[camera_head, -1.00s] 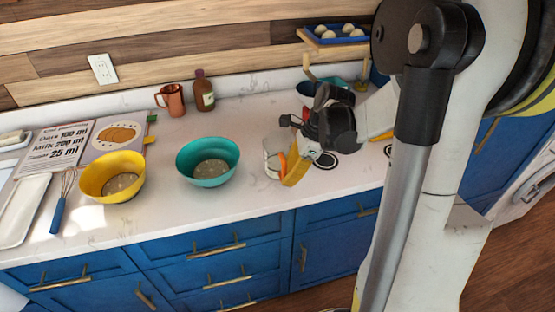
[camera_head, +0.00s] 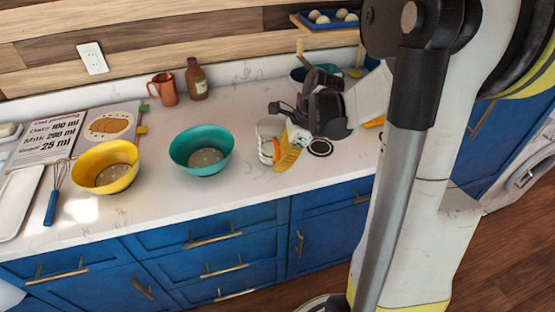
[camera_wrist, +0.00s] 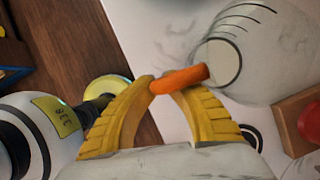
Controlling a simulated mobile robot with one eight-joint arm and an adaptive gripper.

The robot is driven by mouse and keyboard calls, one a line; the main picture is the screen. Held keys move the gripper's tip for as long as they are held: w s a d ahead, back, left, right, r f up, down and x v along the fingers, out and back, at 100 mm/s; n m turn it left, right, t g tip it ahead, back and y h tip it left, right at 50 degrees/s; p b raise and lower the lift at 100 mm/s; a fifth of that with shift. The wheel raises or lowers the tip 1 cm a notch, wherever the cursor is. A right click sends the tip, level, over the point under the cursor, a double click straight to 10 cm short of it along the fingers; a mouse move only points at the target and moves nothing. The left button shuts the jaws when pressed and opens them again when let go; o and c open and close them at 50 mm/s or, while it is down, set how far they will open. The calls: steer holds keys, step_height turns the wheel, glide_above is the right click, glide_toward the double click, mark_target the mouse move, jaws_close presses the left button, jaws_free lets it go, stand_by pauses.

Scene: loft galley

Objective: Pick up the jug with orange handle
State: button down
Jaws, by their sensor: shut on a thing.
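The jug (camera_head: 265,139) is pale and see-through, at the right part of the counter. The wrist view shows its body (camera_wrist: 255,45) with dark measuring lines. Its orange handle (camera_wrist: 182,79) lies between the tips of my yellow fingers. My gripper (camera_wrist: 166,84) is shut on this handle. In the head view, my gripper (camera_head: 284,150) is to the right of the jug, its yellow fingers partly hiding the handle. I cannot tell whether the jug's base touches the counter.
A teal bowl (camera_head: 179,157) is left of the jug, a yellow bowl (camera_head: 88,178) farther left. A copper mug (camera_head: 163,90) and brown bottle (camera_head: 197,82) stand behind. A blue tray (camera_head: 329,24) sits on a raised wooden stand. The front counter strip is clear.

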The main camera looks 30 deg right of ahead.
steer(key=s+d+r+p, duration=0.5)
steer(key=s+d+r, duration=0.1)
steer(key=s+r, duration=0.3)
steer(key=shift+s+d+r, duration=0.25)
steer(key=shift+s+r, duration=0.15)
steer(key=shift+r, duration=0.25)
steer(key=shift+w, duration=0.15)
